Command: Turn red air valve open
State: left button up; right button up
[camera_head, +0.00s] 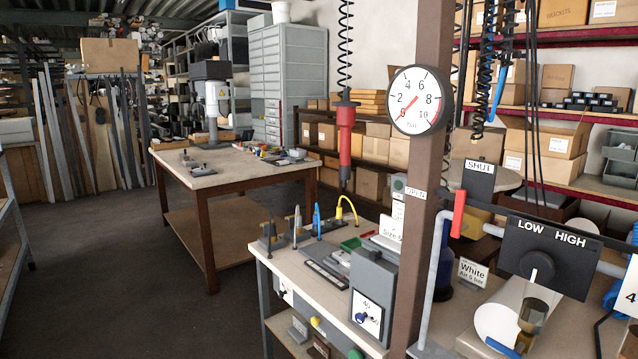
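The red air valve handle (458,214) stands nearly upright, slightly tilted, beside the top of a grey pipe (434,270). An OPEN label (415,193) is to its left on the brown post, and a SHUT sign (479,167) is above it to the right. The handle lies between the two labels. The round pressure gauge (417,100) is on the post above. Its red needle points to the lower left, near 0. Neither of my grippers can be seen, and nothing visible touches the handle.
A black LOW/HIGH knob box (548,258) is to the right of the valve. The brown post (417,215) rises close on its left. A bench (330,318) with tools and a White sign (472,272) are nearby. The floor at left (110,270) is clear.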

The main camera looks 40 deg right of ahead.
aim_at(457, 227)
jog(key=i, duration=1.75)
jog(key=i+z, duration=0.35)
jog(key=i+j+z, duration=0.1)
jog(key=z, duration=0.25)
jog(key=i+j+z, duration=0.35)
jog(key=l+z, duration=0.1)
jog(key=z, duration=1.85)
